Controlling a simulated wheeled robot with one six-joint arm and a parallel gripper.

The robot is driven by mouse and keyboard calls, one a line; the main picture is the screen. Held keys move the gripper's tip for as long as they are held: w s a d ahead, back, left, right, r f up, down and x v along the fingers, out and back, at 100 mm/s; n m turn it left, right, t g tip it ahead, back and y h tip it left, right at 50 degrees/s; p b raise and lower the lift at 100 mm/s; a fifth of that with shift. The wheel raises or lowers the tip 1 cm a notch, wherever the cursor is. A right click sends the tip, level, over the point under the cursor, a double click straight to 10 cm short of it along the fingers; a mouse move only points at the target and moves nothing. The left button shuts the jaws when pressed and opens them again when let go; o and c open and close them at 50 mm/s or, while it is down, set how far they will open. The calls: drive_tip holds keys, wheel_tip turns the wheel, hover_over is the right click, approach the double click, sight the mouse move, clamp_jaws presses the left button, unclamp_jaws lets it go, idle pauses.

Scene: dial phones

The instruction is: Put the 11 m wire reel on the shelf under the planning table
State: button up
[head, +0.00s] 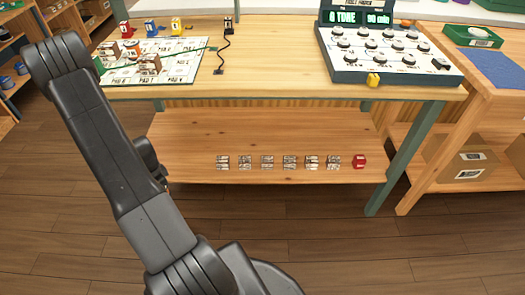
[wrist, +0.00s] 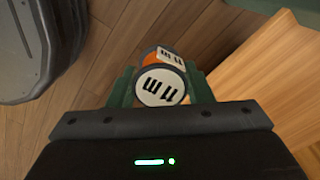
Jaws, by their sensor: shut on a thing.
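In the wrist view my gripper (wrist: 160,92) is shut on the wire reel (wrist: 160,86), held between its two green fingers. The reel has an orange body and a white round face with black marks that read as 11 m upside down. In the head view my arm hides the gripper and the reel. The planning table (head: 270,60) has a wooden top on green legs. Its lower shelf (head: 270,130) is a wide wooden board, with a row of small patterned blocks (head: 267,161) and a red block (head: 359,161) near its front edge.
A board with pads (head: 180,70) and a dial console (head: 385,50) stand on the tabletop. A green front leg (head: 400,160) bounds the shelf at right. Most of the shelf behind the blocks is clear. A side bench with a cardboard box (head: 475,165) stands at right.

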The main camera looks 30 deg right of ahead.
wheel_tip(320, 180, down, 4)
drive_tip(key=shift+s+f+m+b, duration=0.1)
drive_tip(key=shift+s+m+b, duration=0.05)
drive_tip(key=shift+m+b, duration=0.85)
drive_tip(key=w+d+b, duration=0.1)
drive_tip(key=w+d, duration=0.2)
drive_tip(key=w, duration=0.2)
drive_tip(key=w+d+b, duration=0.1)
drive_tip(key=w+d, duration=0.2)
drive_tip(key=w, duration=0.2)
drive_tip(key=w+d+b, duration=0.1)
drive_tip(key=w+d, duration=0.2)
drive_tip(key=w, duration=0.2)
drive_tip(key=shift+w+d, duration=0.15)
drive_tip(key=shift+d, duration=0.05)
drive_tip(key=shift+f+b, duration=0.7)
drive_tip(key=shift+f, duration=1)
drive_tip(key=shift+f, duration=0.25)
drive_tip(key=o, duration=1)
drive_tip(key=shift+r, duration=0.1)
drive_tip(key=shift+o, duration=0.2)
drive_tip(key=shift+r, duration=0.1)
wheel_tip(320, 180, up, 8)
drive_tip(key=p, duration=0.2)
drive_tip(key=shift+f, duration=0.2)
